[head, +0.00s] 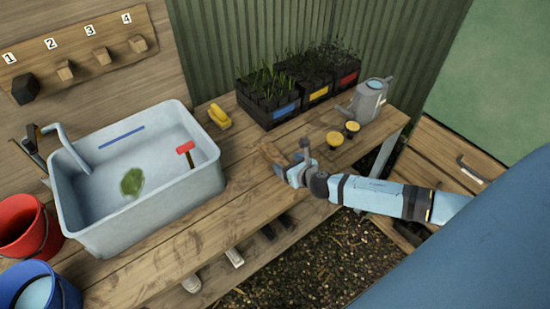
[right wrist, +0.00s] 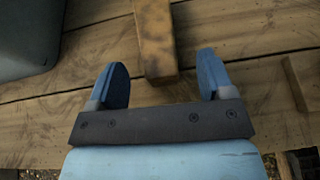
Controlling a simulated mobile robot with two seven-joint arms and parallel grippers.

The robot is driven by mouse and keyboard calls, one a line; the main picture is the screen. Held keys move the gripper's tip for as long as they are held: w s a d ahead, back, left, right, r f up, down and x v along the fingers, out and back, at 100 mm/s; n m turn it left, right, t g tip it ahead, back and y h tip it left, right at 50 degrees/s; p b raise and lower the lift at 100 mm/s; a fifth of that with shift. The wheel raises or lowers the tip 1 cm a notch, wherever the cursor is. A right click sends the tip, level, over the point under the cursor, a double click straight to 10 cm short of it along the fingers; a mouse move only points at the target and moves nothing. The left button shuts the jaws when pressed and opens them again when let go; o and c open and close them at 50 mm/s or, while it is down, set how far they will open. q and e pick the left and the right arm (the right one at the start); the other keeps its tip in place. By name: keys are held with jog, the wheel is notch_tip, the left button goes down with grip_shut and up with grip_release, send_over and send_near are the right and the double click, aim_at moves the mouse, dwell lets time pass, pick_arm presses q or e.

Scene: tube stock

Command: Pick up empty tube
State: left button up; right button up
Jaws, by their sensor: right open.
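I cannot make out any tube for certain in either view. My right gripper (head: 287,166) is low over the wooden bench, right of the sink, with its jaws open and empty. In the right wrist view its two blue fingers (right wrist: 165,80) stand wide apart. A worn brown wooden bar (right wrist: 154,40) lies ahead of them, its near end between the fingertips in the picture. I cannot tell whether it touches a finger. The bar also shows beside the gripper in the head view (head: 269,153). My left gripper is not in view.
A grey sink (head: 205,182) holds a red-headed tool (head: 186,148) and a leaf (head: 132,182). Planter boxes (head: 270,108), a watering can (head: 367,100), yellow-topped items (head: 335,138) and a yellow brush (head: 220,116) stand on the bench (head: 238,180). Red (head: 25,228) and blue (head: 40,285) buckets are at left.

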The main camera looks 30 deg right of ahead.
aim_at(280, 159)
jog(key=x, duration=0.5)
jog(key=shift+w+a+f, duration=0.1)
jog(key=shift+a, duration=0.15)
jog(key=shift+c, duration=0.2)
jog(key=c, duration=0.9)
